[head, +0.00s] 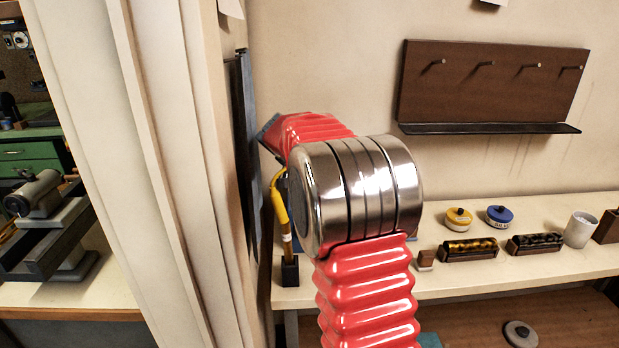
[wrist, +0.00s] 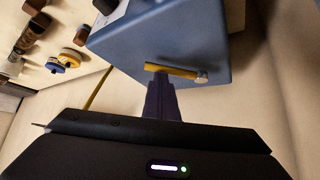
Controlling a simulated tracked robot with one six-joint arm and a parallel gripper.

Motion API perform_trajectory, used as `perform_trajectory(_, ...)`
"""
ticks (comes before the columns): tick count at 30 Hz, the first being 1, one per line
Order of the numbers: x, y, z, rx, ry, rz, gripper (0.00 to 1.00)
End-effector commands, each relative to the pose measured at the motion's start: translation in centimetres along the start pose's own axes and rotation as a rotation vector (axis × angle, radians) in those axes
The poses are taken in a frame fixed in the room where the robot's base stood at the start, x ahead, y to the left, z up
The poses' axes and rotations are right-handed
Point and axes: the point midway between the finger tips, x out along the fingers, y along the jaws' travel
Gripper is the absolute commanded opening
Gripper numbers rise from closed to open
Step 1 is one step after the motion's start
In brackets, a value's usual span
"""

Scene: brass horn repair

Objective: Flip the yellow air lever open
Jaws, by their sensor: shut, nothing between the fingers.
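The yellow air lever (wrist: 172,71) is a short bar on the face of a blue box (wrist: 190,35) in the wrist view. It lies roughly level in that picture, with a round pale end piece at its right. My gripper (wrist: 158,84) is shut and empty, its dark fingers pointing at the box just below the lever's left part. I cannot tell whether the fingertips touch the lever. In the head view my arm hides the lever, the gripper and nearly all of the box.
A bench (head: 520,275) carries a yellow-lidded tin (head: 458,219), a blue-lidded tin (head: 499,215), two dark trays and a pale cup (head: 580,229). A brown peg rack (head: 490,85) hangs on the wall above. A pale partition (head: 150,170) stands close at left.

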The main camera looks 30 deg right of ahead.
Motion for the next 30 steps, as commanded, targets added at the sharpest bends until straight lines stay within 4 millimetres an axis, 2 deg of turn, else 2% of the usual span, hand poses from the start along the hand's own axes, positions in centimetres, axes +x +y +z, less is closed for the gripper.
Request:
perform_trajectory(1, -0.02, -0.44, 0.64, 0.015, -0.007, 0.005, 0.0)
perform_trajectory(6, -0.33, -0.56, 0.83, 0.03, -0.005, 0.013, 0.0)
perform_trajectory(30, -0.35, -0.05, 0.33, 0.036, 0.001, 0.019, 0.0)
